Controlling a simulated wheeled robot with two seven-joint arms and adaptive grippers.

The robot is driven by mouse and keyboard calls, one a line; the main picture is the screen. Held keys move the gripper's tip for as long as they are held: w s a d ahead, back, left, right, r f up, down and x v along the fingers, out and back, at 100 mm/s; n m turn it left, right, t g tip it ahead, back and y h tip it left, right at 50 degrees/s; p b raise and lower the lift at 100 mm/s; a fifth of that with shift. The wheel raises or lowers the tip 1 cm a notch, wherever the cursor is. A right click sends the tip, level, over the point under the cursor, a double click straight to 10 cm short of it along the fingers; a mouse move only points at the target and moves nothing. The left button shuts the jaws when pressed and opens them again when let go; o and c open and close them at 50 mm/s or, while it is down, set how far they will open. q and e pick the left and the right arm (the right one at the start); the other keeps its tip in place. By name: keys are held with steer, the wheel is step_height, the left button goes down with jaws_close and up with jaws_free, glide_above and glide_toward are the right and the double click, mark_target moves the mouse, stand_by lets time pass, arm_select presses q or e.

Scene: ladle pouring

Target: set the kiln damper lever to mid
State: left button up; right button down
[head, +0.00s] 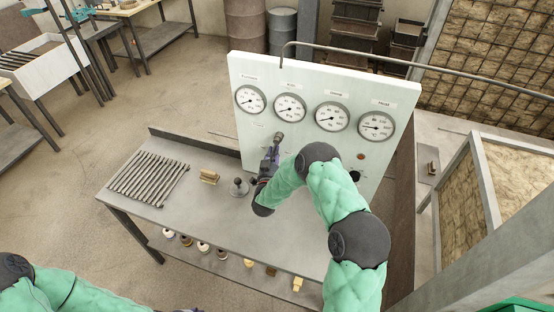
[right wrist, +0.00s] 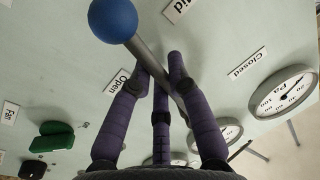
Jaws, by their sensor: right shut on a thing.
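The kiln damper lever is a grey rod with a blue ball knob (right wrist: 113,20), seen close in the right wrist view. My right gripper (right wrist: 160,78) is shut on the lever's rod, its purple fingers on both sides below the knob. Panel labels around it read Open (right wrist: 118,82), Mid (right wrist: 180,8) and Closed (right wrist: 247,63). The knob stands out from the panel on the Open and Mid side of the picture; its exact setting is hard to tell. In the head view my right gripper (head: 271,162) is at the panel's lower left, largely hiding the lever.
The pale gauge panel (head: 315,75) carries several dials and stands behind the grey bench (head: 180,205). On the bench are a row of metal rods (head: 148,177), a wooden block (head: 209,176) and a grey knobbed piece (head: 239,187). The front of the bench top is clear.

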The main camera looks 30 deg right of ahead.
steer(key=m+b, duration=0.1)
steer(key=b, duration=0.1)
steer(key=w+a+m+b, duration=0.1)
steer(key=m+b, duration=0.1)
steer(key=w+m+b, duration=0.1)
steer(key=m+b, duration=0.1)
steer(key=shift+a+r+h, duration=0.3)
steer(key=shift+a+r, duration=0.05)
steer(key=shift+r, duration=0.05)
steer(key=shift+w+a+r+m+b, duration=0.3)
steer(key=shift+r+m+b, duration=0.1)
steer(key=shift+m+b, duration=0.55)
steer(key=c, duration=1.2)
jaws_free()
steer(key=shift+o, duration=0.2)
steer(key=shift+h, duration=0.4)
glide_toward(267, 141)
steer(key=v, duration=0.5)
steer(key=shift+s, duration=0.25)
